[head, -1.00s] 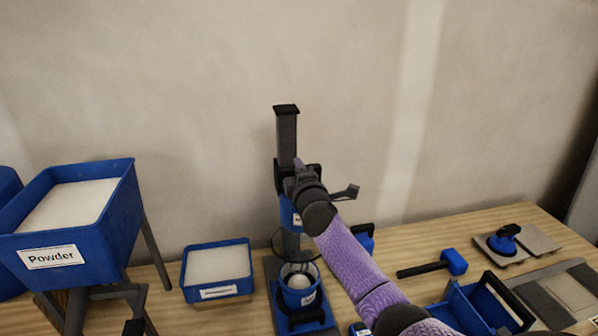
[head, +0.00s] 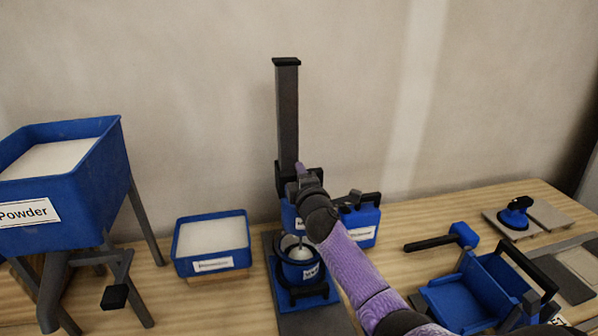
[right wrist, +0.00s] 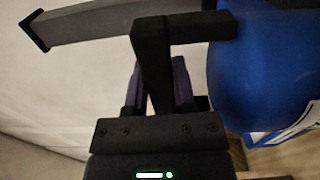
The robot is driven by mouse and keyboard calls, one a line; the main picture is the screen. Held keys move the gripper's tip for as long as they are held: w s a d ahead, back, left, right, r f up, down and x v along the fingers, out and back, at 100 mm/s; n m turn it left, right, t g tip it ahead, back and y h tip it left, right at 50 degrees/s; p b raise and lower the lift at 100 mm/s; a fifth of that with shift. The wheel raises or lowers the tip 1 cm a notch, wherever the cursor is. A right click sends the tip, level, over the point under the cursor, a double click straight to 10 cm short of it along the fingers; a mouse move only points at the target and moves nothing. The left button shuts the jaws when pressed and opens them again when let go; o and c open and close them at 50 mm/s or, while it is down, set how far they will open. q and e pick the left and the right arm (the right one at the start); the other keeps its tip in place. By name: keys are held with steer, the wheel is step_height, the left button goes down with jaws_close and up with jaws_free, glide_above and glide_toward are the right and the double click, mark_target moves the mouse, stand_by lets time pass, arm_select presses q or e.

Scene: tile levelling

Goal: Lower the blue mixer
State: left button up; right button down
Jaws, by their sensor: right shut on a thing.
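The blue mixer (head: 289,215) is a blue head on a black carriage that rides a tall dark grey column (head: 287,115). Its whisk reaches down into the blue bucket (head: 300,270), which holds white contents and stands on the blue mixer base. My right gripper (head: 305,182) is at the carriage and hides part of the mixer head. In the right wrist view it is shut on the black handle (right wrist: 152,60), with the blue mixer body (right wrist: 262,70) at the right. My left gripper is not in view.
A blue powder hopper (head: 75,180) on grey legs and a blue tray of white material (head: 212,265) stand left. A blue canister (head: 362,222) is close behind my right arm. A mallet (head: 440,240), a blue open box (head: 480,290) and a suction cup (head: 516,212) lie right.

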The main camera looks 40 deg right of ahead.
steer(key=shift+a+f, duration=0.1)
steer(key=shift+f, duration=0.25)
steer(key=c, duration=0.7)
jaws_free()
steer(key=shift+f, duration=0.1)
steer(key=shift+o, duration=1.2)
steer(key=shift+r, duration=0.2)
